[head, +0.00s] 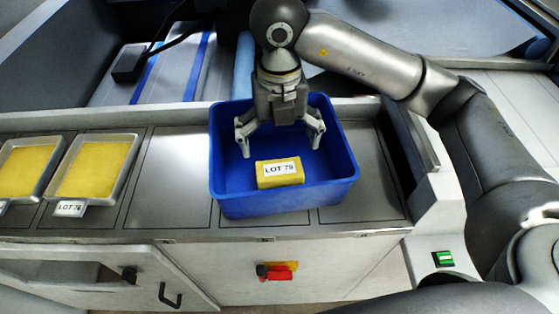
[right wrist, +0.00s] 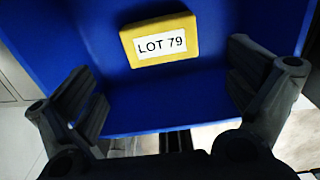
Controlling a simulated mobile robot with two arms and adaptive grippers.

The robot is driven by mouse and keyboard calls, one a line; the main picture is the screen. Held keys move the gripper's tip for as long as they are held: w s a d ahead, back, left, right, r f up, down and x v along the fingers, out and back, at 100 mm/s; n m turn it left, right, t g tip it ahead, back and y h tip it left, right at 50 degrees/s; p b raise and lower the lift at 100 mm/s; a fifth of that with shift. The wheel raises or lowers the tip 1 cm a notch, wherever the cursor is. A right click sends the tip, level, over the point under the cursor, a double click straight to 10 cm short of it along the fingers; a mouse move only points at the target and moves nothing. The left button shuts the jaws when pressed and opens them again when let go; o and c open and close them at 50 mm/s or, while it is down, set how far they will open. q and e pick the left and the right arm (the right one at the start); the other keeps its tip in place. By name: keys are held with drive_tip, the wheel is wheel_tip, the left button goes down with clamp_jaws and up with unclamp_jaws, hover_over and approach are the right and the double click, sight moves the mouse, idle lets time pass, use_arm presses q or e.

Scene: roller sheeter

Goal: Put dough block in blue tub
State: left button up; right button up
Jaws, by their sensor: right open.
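The dough block (head: 279,181) is yellow with a white label reading LOT 79. It lies inside the blue tub (head: 283,203), on its floor toward the near side. The tub stands on the metal counter. My right gripper (head: 280,140) is open and empty over the tub, above and a little behind the block, and not touching it. In the right wrist view the block (right wrist: 160,52) lies ahead of the spread fingers (right wrist: 168,112), against the blue tub (right wrist: 135,110). My left gripper is not in view.
Two metal trays with yellow dough stand at the left, one tray (head: 136,143) labelled LOT 78. Flat counter panels (head: 170,180) between trays and tub are clear. A red and yellow switch (head: 278,272) is on the front; a green switch (head: 443,258) is at the right.

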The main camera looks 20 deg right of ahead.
drive_tip(key=shift+r, duration=1.45)
